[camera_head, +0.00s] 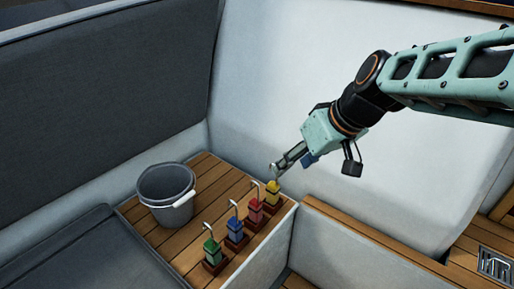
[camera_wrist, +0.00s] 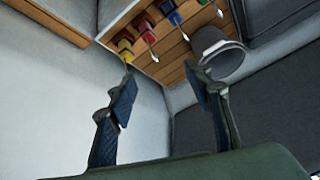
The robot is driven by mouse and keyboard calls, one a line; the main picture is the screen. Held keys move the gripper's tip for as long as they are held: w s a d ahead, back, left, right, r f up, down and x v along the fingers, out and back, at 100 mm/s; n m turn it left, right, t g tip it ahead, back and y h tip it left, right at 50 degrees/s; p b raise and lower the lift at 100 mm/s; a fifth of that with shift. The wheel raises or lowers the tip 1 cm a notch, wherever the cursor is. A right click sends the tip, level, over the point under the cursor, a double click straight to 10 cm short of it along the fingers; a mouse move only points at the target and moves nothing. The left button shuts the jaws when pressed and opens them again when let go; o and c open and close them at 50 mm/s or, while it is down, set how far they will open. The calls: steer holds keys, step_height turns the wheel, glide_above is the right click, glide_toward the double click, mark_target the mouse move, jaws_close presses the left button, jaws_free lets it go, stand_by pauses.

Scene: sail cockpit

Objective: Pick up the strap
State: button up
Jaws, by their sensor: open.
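Several small coloured pieces, each with a pale hook-ended rod rising from it, stand in a row on dark bases: yellow (camera_head: 272,192), red (camera_head: 255,212), blue (camera_head: 235,231) and green (camera_head: 211,251). I cannot tell which of them, if any, is the strap. My gripper (camera_head: 283,168) is near the yellow piece's top end in the head view. In the wrist view its fingers (camera_wrist: 160,75) are apart with nothing between them. There the yellow piece (camera_wrist: 125,46) lies beyond the left fingertip, with the red one (camera_wrist: 143,26) further off.
A grey bucket (camera_head: 160,189) with a white handle stands on the slatted wooden top (camera_head: 187,243), left of the row. It also shows behind the right finger in the wrist view (camera_wrist: 222,58). Pale walls, a wooden-topped ledge (camera_head: 365,236) and grey cushions (camera_head: 80,258) surround the top.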

step_height(320, 180, down, 7)
steer(key=w+b, duration=0.3)
steer(key=m+t+y+b, duration=0.6)
steer(key=m+y+b, duration=0.35)
steer(key=m, duration=2.15)
glide_toward(260, 214)
steer(key=a, duration=0.1)
steer(key=shift+t+y, duration=0.3)
steer(key=shift+y, duration=0.05)
steer(key=x, duration=0.6)
steer(key=shift+w+d+f+b, duration=0.2)
steer(key=shift+w+f+b, duration=0.1)
steer(key=shift+f+b, duration=0.1)
steer(key=b+x, duration=0.2)
steer(key=x, duration=0.2)
steer(key=shift+w+a+r, duration=0.1)
steer(key=shift+w+a, duration=0.3)
steer(key=shift+a, duration=0.1)
jaws_close()
